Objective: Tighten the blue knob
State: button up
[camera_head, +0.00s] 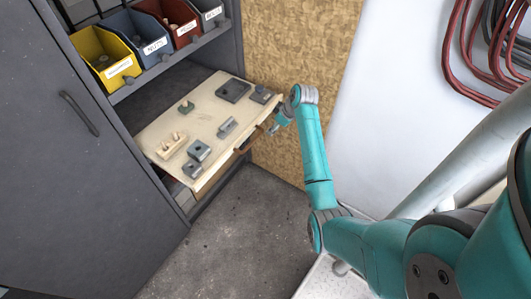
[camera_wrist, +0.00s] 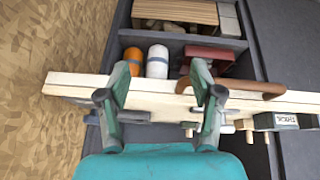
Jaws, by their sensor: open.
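I cannot make out a blue knob in either view. My gripper (camera_head: 275,126) is at the right end of a pulled-out wooden drawer board (camera_head: 208,106), near its front edge. In the wrist view the two fingers of my gripper (camera_wrist: 161,72) are apart, with the pale board edge (camera_wrist: 65,83) running across between and behind them. Nothing shows held. The board's brown handle (camera_wrist: 245,86) is just right of the fingers in the wrist view. Several small grey fixtures stand on the board, among them a grey block (camera_head: 199,151) and a dark flat block (camera_head: 233,90).
Above the board a shelf holds a yellow bin (camera_head: 104,58), a blue bin (camera_head: 144,40) and a red bin (camera_head: 172,22). The wrist view shows an orange cylinder (camera_wrist: 132,58) and a white cylinder (camera_wrist: 157,62) in the cabinet. A plywood wall (camera_head: 290,50) is close behind. Floor in front is clear.

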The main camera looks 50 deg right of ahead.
jog(key=s+a+f, duration=0.1)
jog(key=a+f, duration=0.5)
jog(key=a, duration=0.3)
jog(key=shift+s+f+m+t+h, duration=0.3)
jog(key=shift+s+m+t+h, duration=0.1)
jog(key=shift+f, duration=0.1)
jog(key=s+a+f+m+t+h, duration=0.1)
jog(key=s+a+t, duration=0.1)
jog(key=s+a, duration=0.8)
jog(key=s+a+f+t, duration=0.1)
jog(key=s+a+f, duration=0.1)
jog(key=s+a, duration=0.75)
jog(key=s+a+r+t, duration=0.1)
jog(key=s+a+r, duration=0.3)
jog(key=r, duration=0.3)
jog(key=s+a+r+t+y, duration=0.1)
jog(key=s+a+r+t, duration=0.1)
jog(key=s+r, duration=0.5)
jog(key=s+a+r+t, duration=0.2)
jog(key=s+a+r, duration=0.3)
jog(key=r, duration=0.3)
jog(key=shift+s+a+r+y, duration=0.25)
jog(key=shift+s+a+y, duration=0.05)
jog(key=shift+s+y, duration=0.1)
